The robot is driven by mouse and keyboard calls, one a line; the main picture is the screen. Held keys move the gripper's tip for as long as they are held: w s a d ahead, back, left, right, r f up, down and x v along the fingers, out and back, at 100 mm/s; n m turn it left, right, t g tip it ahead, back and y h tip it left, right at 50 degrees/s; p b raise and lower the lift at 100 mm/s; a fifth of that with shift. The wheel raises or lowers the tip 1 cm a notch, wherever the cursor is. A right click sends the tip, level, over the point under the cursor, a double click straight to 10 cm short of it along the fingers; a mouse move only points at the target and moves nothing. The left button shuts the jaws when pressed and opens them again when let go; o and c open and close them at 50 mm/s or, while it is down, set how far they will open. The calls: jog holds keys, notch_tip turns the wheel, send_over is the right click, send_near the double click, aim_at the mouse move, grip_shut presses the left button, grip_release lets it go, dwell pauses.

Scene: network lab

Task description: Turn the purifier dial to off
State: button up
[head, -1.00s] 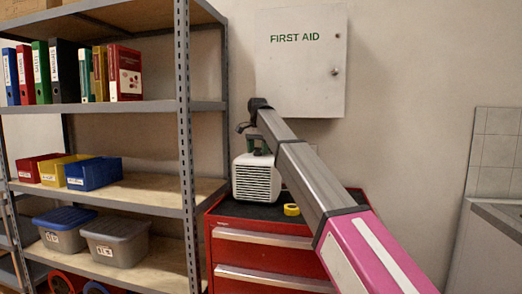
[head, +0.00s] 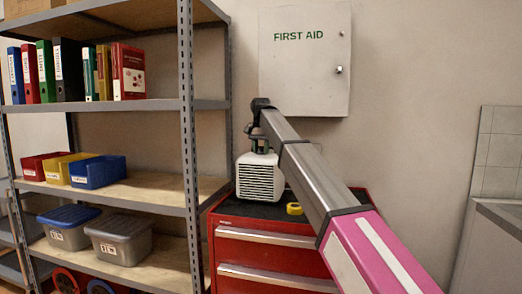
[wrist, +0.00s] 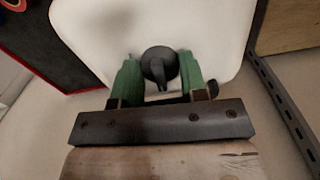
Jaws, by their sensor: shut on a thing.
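The white air purifier (head: 260,178) stands upright on the red tool cart, its slatted grille facing me. Its pale top (wrist: 205,25) fills much of the wrist view. A dark round dial (wrist: 158,62) with a raised pointer grip sits on that top. My gripper (wrist: 159,74) has its green fingers on both sides of the dial and is shut on it. In the head view my gripper (head: 260,149) points down onto the purifier's top, and the dial is hidden there. I cannot make out any setting marks.
The red cart (head: 262,258) has a dark top with a yellow tape roll (head: 294,208) right of the purifier. A metal shelf (head: 187,130) with binders and bins stands close on the left. A first aid cabinet (head: 308,75) hangs on the wall behind.

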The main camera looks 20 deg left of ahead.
jog(key=shift+n, duration=0.7)
jog(key=o, duration=0.9)
